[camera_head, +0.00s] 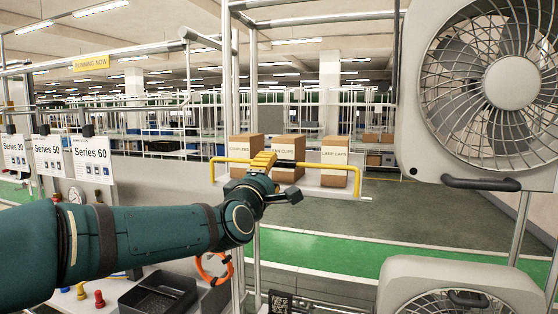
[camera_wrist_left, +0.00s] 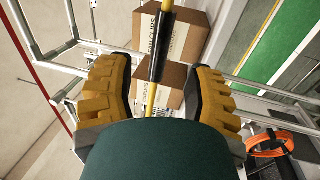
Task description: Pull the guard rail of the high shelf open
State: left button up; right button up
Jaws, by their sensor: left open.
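The yellow guard rail (camera_head: 318,164) runs across the front of the high shelf (camera_head: 318,182), its ends bent down. Cardboard boxes stand behind it: a left one (camera_head: 239,146), a middle one marked fan clips (camera_head: 288,146) and a right one marked lamp caps (camera_head: 335,150). My left gripper (camera_head: 264,160) is at the middle of the rail and hides part of it. In the left wrist view its ribbed yellow fingers are open (camera_wrist_left: 157,78), one on each side of the rail's black grip (camera_wrist_left: 158,48), with gaps on both sides. My right gripper is out of view.
A large fan (camera_head: 513,83) stands at the right, with a second fan (camera_head: 465,285) below it. A black bin (camera_head: 158,296) and an orange ring (camera_head: 214,268) are below my left arm. White upright posts (camera_head: 228,85) rise beside the shelf. Series signs (camera_head: 92,160) stand at left.

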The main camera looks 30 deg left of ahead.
aim_at(277, 165)
pick_arm(q)
jog(key=p+x, duration=0.1)
jog(key=x, duration=0.5)
jog(key=shift+w, duration=0.25)
grip_shut()
